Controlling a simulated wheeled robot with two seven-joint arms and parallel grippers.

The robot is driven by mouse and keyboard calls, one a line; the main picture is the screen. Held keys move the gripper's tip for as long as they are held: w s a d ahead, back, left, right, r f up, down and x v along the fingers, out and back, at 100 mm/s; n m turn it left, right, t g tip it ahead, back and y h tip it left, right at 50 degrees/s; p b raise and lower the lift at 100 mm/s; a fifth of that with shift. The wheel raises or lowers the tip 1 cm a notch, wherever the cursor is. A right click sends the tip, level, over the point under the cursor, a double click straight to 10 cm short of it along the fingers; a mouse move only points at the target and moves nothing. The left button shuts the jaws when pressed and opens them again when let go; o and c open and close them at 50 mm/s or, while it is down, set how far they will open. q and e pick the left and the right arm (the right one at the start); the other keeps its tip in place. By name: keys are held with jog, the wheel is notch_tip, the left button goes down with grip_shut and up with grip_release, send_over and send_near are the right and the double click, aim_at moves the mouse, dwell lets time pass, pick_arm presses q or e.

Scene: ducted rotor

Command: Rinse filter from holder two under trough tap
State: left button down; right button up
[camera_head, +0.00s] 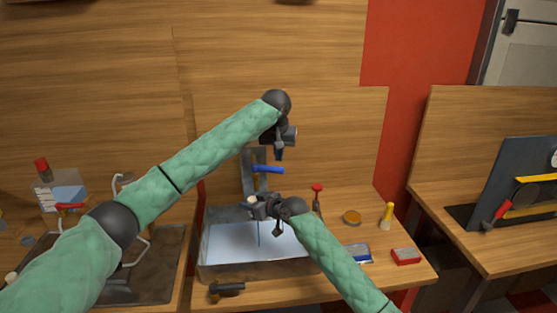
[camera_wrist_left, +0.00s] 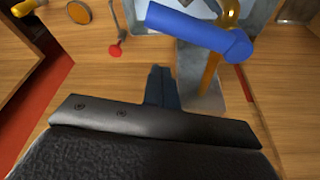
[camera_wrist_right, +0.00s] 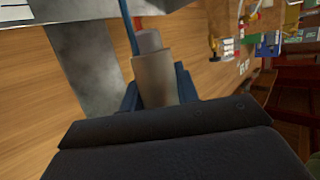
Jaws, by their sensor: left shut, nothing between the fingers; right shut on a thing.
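The trough (camera_head: 212,262) is a grey metal basin holding pale water. Its tap stands behind it, with a blue lever (camera_head: 267,169); in the left wrist view the lever (camera_wrist_left: 195,28) sits across a brass tap body (camera_wrist_left: 212,75). My left gripper (camera_head: 279,154) is shut and empty, pointing down just above the lever, apart from it as far as I can see. My right gripper (camera_head: 256,205) is over the trough, shut on a pale beige-grey cylinder, apparently the filter (camera_wrist_right: 155,80). A thin blue line hangs below it; I cannot tell whether it is running water.
A red-topped tool (camera_head: 317,190), an orange round dish (camera_head: 352,217), a yellow bottle (camera_head: 388,216), a blue-and-white box (camera_head: 357,253) and a red box (camera_head: 406,257) stand right of the trough. A black-handled object (camera_head: 227,288) lies in front. A dark panel (camera_head: 500,180) stands far right.

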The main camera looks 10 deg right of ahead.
pick_arm(q)
jog(key=d+v, duration=0.1)
jog(key=v, duration=0.5)
jog(key=m+t, duration=0.1)
send_near(270, 169)
jog(key=s+a, duration=0.2)
jog(key=s, duration=0.5)
jog(key=w+d+f, duration=0.3)
jog(key=w+f, duration=0.4)
jog(key=f, duration=0.1)
jog(key=shift+w+h, duration=0.35)
jog(key=shift+h, duration=0.05)
jog(key=shift+w+d, duration=0.4)
jog(key=shift+w, duration=0.2)
